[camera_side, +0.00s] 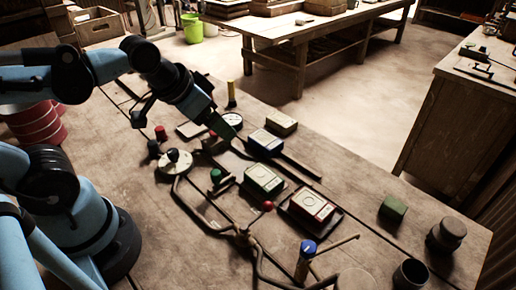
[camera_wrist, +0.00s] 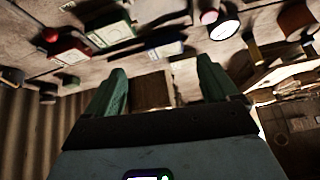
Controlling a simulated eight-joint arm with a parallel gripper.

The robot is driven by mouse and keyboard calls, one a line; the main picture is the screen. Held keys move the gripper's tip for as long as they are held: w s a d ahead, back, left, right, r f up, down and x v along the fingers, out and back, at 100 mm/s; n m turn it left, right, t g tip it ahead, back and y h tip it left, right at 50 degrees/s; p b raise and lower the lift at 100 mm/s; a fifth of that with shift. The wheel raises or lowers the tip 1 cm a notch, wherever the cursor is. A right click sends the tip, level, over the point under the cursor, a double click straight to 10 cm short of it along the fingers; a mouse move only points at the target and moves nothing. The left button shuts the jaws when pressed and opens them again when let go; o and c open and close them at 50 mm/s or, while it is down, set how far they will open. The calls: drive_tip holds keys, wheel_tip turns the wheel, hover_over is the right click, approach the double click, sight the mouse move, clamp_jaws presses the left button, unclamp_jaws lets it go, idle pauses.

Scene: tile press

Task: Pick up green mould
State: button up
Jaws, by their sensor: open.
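A green box-shaped mould with a pale face (camera_side: 263,180) lies on the workbench between a blue one (camera_side: 265,142) and a red one (camera_side: 312,206). In the wrist view the green mould (camera_wrist: 110,34) is at the upper left, outside the space between my fingers. A separate plain green block (camera_side: 393,207) lies alone at the right of the bench in the side view. My gripper (camera_side: 228,128) is above the bench, behind and left of the green mould, near the blue one. Its greenish fingers are spread in the wrist view (camera_wrist: 162,82), with nothing held between them.
A round gauge (camera_side: 232,118), a dial with a black knob (camera_side: 175,160) and bent pipes surround the moulds. A red-knobbed lever (camera_side: 267,206) is near the green mould. A blue-capped cylinder (camera_side: 306,250) and dark cups (camera_side: 410,272) stand at the front right.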

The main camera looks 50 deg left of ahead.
drive_tip(key=w+d+m+g, duration=0.3)
drive_tip(key=d+m, duration=0.2)
drive_tip(key=m, duration=0.3)
drive_tip(key=m+g, duration=0.4)
drive_tip(key=m, duration=0.5)
hover_over(263, 176)
drive_tip(key=f, duration=0.8)
drive_tip(key=shift+d, duration=0.25)
drive_tip(key=shift+a+f, duration=0.15)
drive_tip(key=shift+f, duration=1.15)
drive_tip(key=shift+a+f, duration=0.1)
drive_tip(key=shift+f, duration=1.15)
drive_tip(key=c, duration=1.4)
drive_tip(key=shift+o, duration=0.2)
drive_tip(key=shift+r, duration=0.15)
